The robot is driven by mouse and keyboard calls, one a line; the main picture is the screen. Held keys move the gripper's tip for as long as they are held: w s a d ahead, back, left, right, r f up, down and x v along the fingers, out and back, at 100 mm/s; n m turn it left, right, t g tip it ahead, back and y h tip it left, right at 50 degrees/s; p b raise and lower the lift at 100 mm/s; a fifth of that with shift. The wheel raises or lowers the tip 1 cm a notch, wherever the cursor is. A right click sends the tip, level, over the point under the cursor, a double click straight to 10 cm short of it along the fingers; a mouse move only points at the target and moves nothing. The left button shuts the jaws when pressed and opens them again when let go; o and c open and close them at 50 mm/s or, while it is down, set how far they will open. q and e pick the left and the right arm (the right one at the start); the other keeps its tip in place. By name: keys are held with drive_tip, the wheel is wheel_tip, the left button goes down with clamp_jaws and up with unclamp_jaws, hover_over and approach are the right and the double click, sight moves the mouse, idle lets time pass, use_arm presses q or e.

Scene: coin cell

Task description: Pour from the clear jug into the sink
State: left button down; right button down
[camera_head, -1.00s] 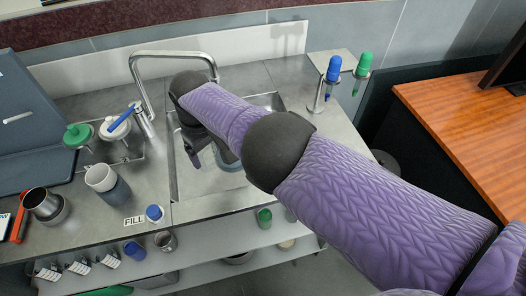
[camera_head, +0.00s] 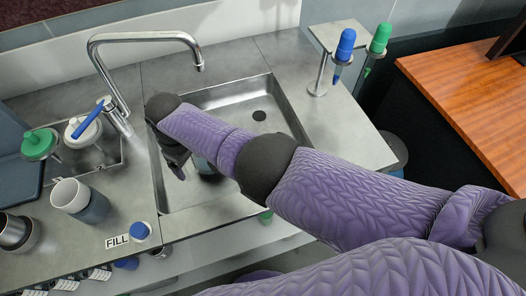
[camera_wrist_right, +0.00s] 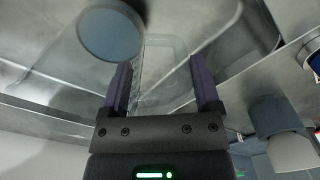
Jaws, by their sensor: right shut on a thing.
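The steel sink (camera_head: 225,97) is set in the counter, with a dark round drain in its floor. My right gripper (camera_head: 180,170) is over the sink's left side, partly hidden by my purple-sleeved arm. The clear jug (camera_head: 205,167) shows only as a bluish, see-through patch beside the gripper, inside the sink's outline. In the right wrist view, the right gripper (camera_wrist_right: 161,92) is shut on the clear jug (camera_wrist_right: 165,48), whose faint outline lies between the fingers. A blue-grey disc (camera_wrist_right: 110,34) shows at upper left; I cannot tell if liquid is flowing. My left gripper is out of view.
A tall bent faucet (camera_head: 150,38) stands behind the sink's left side. A grey-white cup (camera_head: 80,199), a white-lidded pot (camera_head: 84,130) and a green-lidded pot (camera_head: 39,144) stand left. A blue-capped item (camera_head: 345,45) hangs in a rack behind right.

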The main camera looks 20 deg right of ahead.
drive_tip(key=s+d+r+t+y+p, duration=0.1)
drive_tip(key=d+r+t+y+p, duration=0.1)
drive_tip(key=d+y+p, duration=0.3)
drive_tip(key=d+y, duration=0.2)
drive_tip(key=y, duration=0.2)
drive_tip(key=shift+s, duration=0.35)
idle(0.5)
idle(0.3)
drive_tip(key=shift+d+f+y+b, duration=0.1)
drive_tip(key=shift+y+b, duration=0.3)
drive_tip(key=shift+b, duration=0.05)
drive_tip(key=shift+d+y+b, duration=0.1)
drive_tip(key=shift+y+b, duration=0.2)
drive_tip(key=shift+b, duration=0.1)
